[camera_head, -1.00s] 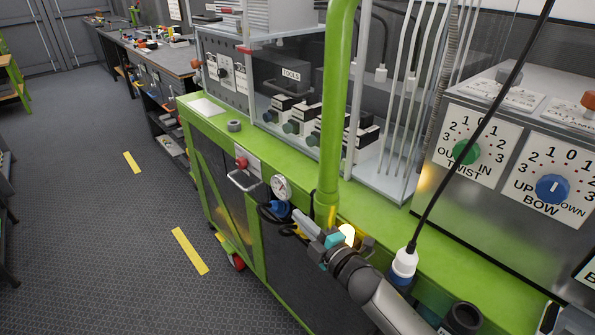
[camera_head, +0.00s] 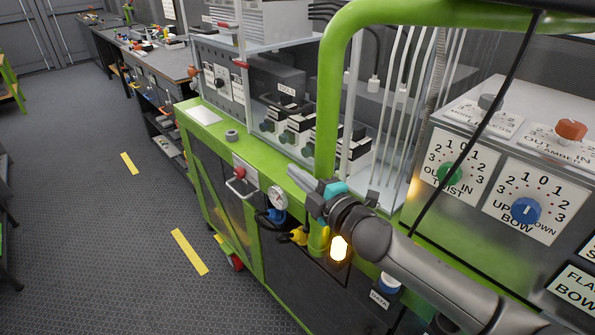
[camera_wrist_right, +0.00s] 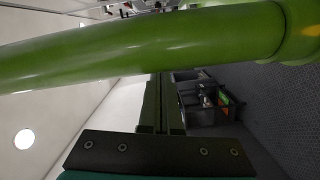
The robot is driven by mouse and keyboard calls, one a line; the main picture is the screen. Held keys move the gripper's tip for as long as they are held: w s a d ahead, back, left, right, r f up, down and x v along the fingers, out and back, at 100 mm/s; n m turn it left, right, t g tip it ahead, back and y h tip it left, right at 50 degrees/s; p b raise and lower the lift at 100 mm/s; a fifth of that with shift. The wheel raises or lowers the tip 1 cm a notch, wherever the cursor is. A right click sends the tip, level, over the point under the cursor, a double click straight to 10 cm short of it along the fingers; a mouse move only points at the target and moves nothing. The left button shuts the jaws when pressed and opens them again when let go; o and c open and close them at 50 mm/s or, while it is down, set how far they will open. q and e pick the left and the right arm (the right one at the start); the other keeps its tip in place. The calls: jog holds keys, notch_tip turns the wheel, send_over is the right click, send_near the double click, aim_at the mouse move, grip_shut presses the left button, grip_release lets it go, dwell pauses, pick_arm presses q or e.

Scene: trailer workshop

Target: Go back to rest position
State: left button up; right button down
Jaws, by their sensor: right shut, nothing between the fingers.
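My right gripper (camera_head: 295,174) is shut and empty in the camera_head view. It is raised, pointing left, in front of the upright green pipe (camera_head: 326,120) of the trolley. In the right wrist view my right gripper (camera_wrist_right: 160,76) shows as two dark fingers pressed together, and the green pipe (camera_wrist_right: 150,48) crosses close in front of them. I cannot tell whether the gripper touches the pipe. My left gripper is not in view.
The green trolley edge (camera_head: 215,125) runs below the arm, with a pressure gauge (camera_head: 277,198) and yellow connector (camera_head: 298,236). A lit yellow lamp (camera_head: 339,248) sits under my wrist. A control panel with knobs (camera_head: 525,211) stands right. Floor (camera_head: 100,220) at left is clear.

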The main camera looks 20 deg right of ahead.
dwell(0.4)
jog(key=s+a+f+m+g+h, duration=0.1)
jog(key=s+f+m+g+h, duration=0.4)
jog(key=s+f+m, duration=0.6)
jog(key=s+a+f+m+g+y, duration=0.1)
jog(key=s+f+m+g, duration=0.15)
jog(key=s, duration=0.45)
jog(key=s+a+f+m+g, duration=0.1)
jog(key=s+a+f+g, duration=0.15)
jog(key=s, duration=0.35)
jog(key=s+f+m+g+y, duration=0.1)
jog(key=s+f+m+g, duration=0.1)
jog(key=s+g, duration=0.35)
notch_tip(320, 180, down, 24)
jog(key=s+b, duration=0.3)
jog(key=s+d+f+b, duration=0.2)
jog(key=s+f+b, duration=0.1)
jog(key=s+f, duration=1.2)
jog(key=shift+s+d+f+n+g+h, duration=0.25)
jog(key=shift+f+n+g+h, duration=0.15)
jog(key=shift+f, duration=0.55)
